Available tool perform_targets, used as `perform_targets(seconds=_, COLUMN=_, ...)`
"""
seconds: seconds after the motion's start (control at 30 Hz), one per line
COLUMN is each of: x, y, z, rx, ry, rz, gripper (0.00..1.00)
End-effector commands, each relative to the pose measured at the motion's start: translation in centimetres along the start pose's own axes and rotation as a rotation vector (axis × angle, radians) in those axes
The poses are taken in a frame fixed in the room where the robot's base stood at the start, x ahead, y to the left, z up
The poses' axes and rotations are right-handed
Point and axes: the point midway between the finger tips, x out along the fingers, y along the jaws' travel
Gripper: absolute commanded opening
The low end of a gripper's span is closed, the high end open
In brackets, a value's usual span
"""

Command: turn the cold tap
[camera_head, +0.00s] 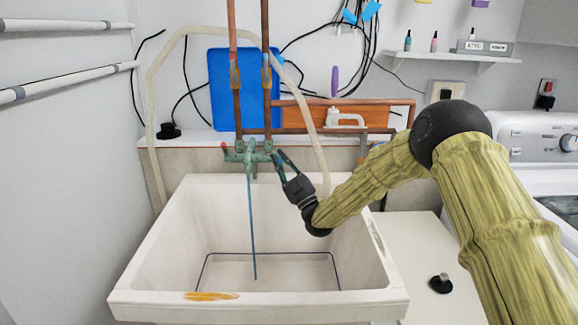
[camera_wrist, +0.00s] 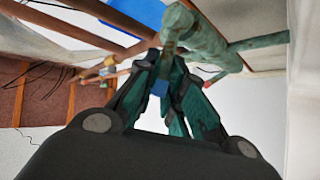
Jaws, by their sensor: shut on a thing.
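The green faucet (camera_head: 249,153) is mounted at the back of the white sink, below two copper pipes. A red handle (camera_head: 225,148) shows at its left end. A thin blue stream (camera_head: 252,220) runs from the spout down to the sink floor. My gripper (camera_head: 281,160) comes from the right and is shut on the cold tap handle at the faucet's right end, which the fingers mostly hide. In the wrist view the dark green fingers reach up to the green faucet body (camera_wrist: 195,38). The exact grip on the handle is hard to see.
The white sink (camera_head: 150,270) is open below my gripper, with an orange-brown stain on its front rim. A pale hose (camera_head: 310,125) hangs just right of the faucet. A blue board (camera_head: 222,90) stands behind the pipes. A white washing machine (camera_head: 535,140) stands at right.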

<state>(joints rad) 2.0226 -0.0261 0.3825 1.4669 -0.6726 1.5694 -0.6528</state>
Motion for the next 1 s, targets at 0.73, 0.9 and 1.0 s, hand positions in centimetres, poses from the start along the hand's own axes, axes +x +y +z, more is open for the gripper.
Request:
perform_targets(seconds=0.73, x=0.06, y=-0.45, z=-0.05, rx=-0.001, ry=0.009, rz=-0.001, gripper=0.33)
perform_targets(seconds=0.9, x=0.08, y=-0.40, z=-0.05, rx=-0.001, ry=0.009, rz=-0.001, gripper=0.33)
perform_targets(seconds=1.0, x=-0.21, y=-0.40, z=-0.03, rx=-0.001, ry=0.009, rz=-0.001, gripper=0.33)
